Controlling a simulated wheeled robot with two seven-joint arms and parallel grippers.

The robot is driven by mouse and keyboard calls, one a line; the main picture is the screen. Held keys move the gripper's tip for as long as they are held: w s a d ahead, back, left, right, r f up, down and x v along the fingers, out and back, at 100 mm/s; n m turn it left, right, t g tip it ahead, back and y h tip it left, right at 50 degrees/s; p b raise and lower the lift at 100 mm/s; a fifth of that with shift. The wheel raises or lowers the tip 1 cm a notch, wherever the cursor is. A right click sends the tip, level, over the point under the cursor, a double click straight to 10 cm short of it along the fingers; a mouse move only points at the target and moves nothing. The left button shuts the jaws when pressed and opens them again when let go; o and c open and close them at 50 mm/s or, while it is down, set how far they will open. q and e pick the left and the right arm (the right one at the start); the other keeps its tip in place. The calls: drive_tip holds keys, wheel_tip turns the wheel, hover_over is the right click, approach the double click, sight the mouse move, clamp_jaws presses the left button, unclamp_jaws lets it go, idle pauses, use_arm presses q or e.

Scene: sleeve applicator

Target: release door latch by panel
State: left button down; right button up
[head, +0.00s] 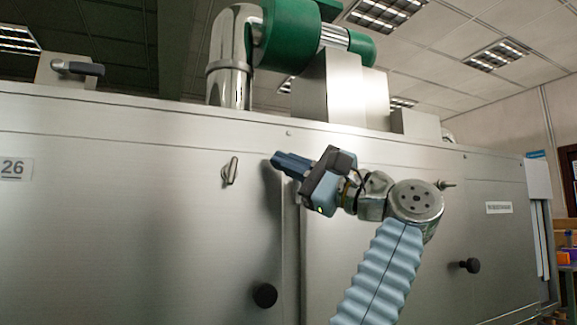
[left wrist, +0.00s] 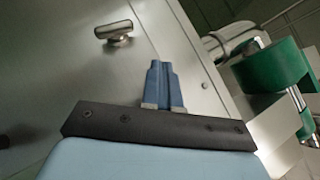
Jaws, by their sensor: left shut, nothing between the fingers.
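A small metal door latch handle (head: 229,171) sits on the steel machine front and stands nearly upright. It also shows at the upper left of the left wrist view (left wrist: 115,31). My left gripper (head: 277,161) is just right of this latch, near the seam between two door panels, with its blue fingers pointing left. In the left wrist view the fingers (left wrist: 163,64) are together with nothing between them, and a gap separates them from the latch. A second small latch (head: 445,184) is partly behind my arm at the right. My right gripper is not in view.
A round black knob (head: 265,295) sticks out low on the left panel, another (head: 470,265) on the right panel. A steel pipe (head: 228,62) and a green cylinder (head: 288,35) stand on top of the machine.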

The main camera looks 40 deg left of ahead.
use_arm(q)
drive_tip(key=w+d+p, duration=0.1)
drive_tip(key=w+d, duration=0.2)
drive_tip(key=d, duration=0.5)
drive_tip(key=shift+d+f+p, duration=0.2)
drive_tip(key=shift+f+p, duration=0.1)
drive_tip(key=shift+f, duration=0.15)
